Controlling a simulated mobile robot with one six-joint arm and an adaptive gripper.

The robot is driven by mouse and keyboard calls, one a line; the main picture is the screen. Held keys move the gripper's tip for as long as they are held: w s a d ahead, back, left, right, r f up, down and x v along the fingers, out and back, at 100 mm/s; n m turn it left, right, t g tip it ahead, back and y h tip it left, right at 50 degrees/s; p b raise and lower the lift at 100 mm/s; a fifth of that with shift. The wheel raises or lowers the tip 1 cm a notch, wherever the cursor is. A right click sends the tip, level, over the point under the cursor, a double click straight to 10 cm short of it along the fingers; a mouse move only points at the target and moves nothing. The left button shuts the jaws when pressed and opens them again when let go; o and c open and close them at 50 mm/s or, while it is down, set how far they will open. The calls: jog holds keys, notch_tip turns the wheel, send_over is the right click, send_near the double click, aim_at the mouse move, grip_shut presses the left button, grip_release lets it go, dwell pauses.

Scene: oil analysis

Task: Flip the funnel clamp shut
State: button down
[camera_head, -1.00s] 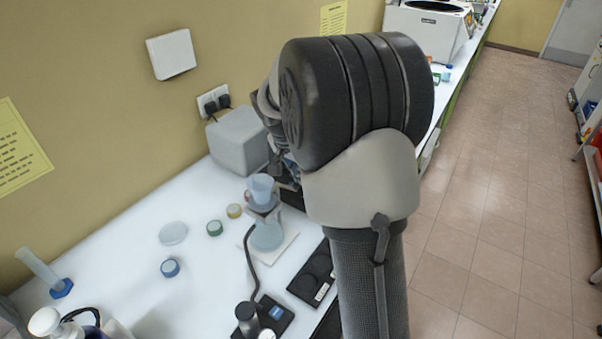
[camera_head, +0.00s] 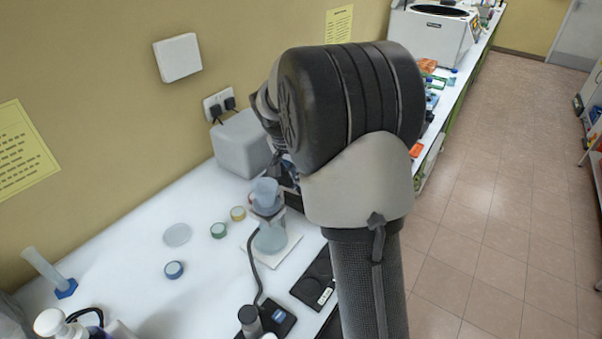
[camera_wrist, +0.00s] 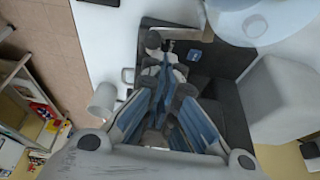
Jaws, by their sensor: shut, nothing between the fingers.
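The pale blue funnel (camera_head: 266,190) stands upright on a clear flask (camera_head: 270,238) on a white square plate. The funnel clamp (camera_head: 266,209) sits around the joint between them; whether it is open or shut is too small to tell. In the wrist view a large pale blue round part, likely the funnel (camera_wrist: 255,18), fills the top right. My gripper (camera_wrist: 165,72) is shut and empty, its blue-grey fingers together just below and left of that part. In the head view my arm hides most of the gripper, which is right of the funnel.
A dark device with a grey block stands close behind the flask. A hose (camera_head: 254,268) runs from the clamp area to a black pump (camera_head: 265,318). Several round caps (camera_head: 218,230) and a clear disc (camera_head: 177,235) lie on the white bench to the left.

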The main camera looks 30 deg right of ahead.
jog(key=v, duration=1.2)
